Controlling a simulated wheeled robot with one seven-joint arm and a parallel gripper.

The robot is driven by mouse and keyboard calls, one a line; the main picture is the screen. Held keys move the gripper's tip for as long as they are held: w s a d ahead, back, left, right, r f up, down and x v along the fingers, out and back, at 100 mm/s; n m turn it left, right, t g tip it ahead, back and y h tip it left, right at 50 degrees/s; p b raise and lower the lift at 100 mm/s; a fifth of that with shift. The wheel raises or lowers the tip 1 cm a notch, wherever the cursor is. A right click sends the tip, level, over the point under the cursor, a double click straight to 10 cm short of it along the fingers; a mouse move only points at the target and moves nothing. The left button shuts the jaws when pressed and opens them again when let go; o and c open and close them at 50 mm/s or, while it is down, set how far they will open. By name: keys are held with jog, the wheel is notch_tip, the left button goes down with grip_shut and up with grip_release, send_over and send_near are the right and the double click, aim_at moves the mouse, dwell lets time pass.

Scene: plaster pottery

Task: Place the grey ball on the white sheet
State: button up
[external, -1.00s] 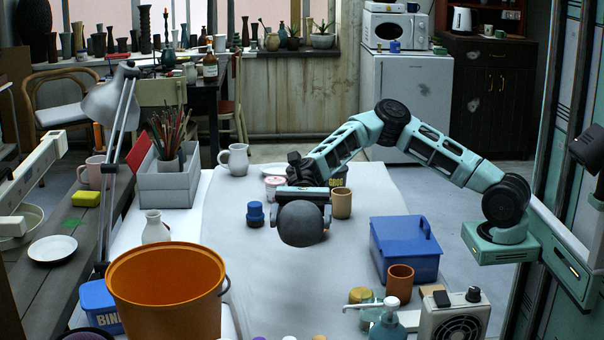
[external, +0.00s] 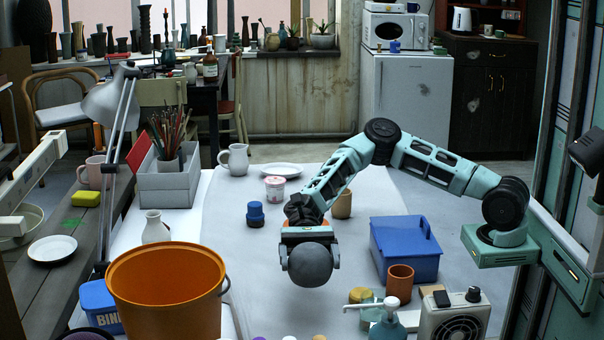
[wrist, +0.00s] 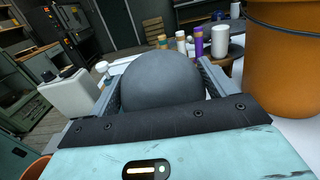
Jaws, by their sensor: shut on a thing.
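The grey ball (external: 310,265) is held in my gripper (external: 309,252), above the white sheet (external: 230,210) on the table. In the wrist view the ball (wrist: 162,84) sits between the two fingers of my gripper (wrist: 160,92), which are shut on it. In the external view the gripper points toward the camera and the ball hides part of it. The white sheet covers much of the table below and behind the ball. I cannot tell exactly how high the ball is over it.
An orange bucket (external: 165,315) stands left of the ball. A blue caddy (external: 405,262) and a terracotta cup (external: 400,280) stand to its right. A blue jar (external: 255,214) and a tan cup (external: 342,204) stand behind it. Several bottles and jars line the front.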

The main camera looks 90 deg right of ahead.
notch_tip(320, 180, down, 10)
jog(key=shift+r+b, duration=0.1)
jog(key=shift+b, duration=0.7)
jog(key=o, duration=1.6)
jog(key=d, duration=0.7)
jog(key=shift+d+p, duration=0.2)
jog(key=shift+p, duration=0.2)
